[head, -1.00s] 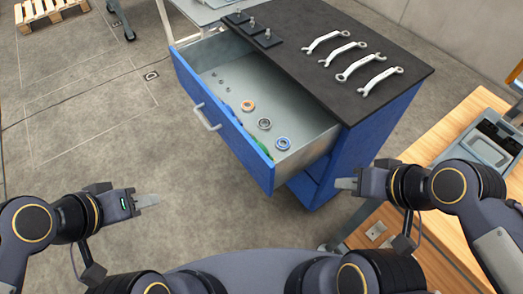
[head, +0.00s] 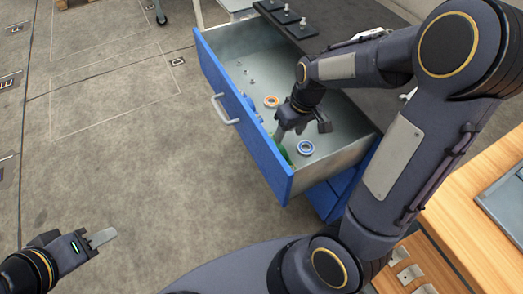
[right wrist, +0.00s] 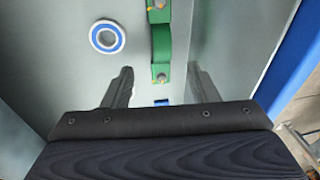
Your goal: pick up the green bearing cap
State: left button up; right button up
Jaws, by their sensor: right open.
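The green bearing cap (head: 284,154) lies in the open drawer against its front wall, partly hidden by my right gripper in the head view. In the right wrist view the cap (right wrist: 162,45) is an arched green piece with flat bolted ends. My right gripper (head: 301,132) is open and empty, reaching down into the drawer. In the right wrist view its fingertips (right wrist: 160,72) are spread to either side of the cap's near end. Contact cannot be told. My left gripper (head: 103,238) is over the floor, away from the drawer; its jaw opening is unclear.
The drawer (head: 345,150) also holds a blue-ringed bearing (head: 305,147), an orange bearing (head: 271,101) and small parts. A blue piece (right wrist: 162,102) shows between my right fingers. The dark cabinet top (head: 345,20) is partly behind my right arm. A wooden table (head: 470,215) stands at right.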

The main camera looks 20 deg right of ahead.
aim_at(281, 149)
jog(key=f, duration=0.2)
jog(key=a+f+b, duration=0.1)
jog(key=f, duration=0.2)
jog(key=w+f, duration=0.1)
jog(key=f, duration=0.2)
jog(key=shift+a, duration=0.3)
jog(key=shift+r, duration=0.1)
grip_shut()
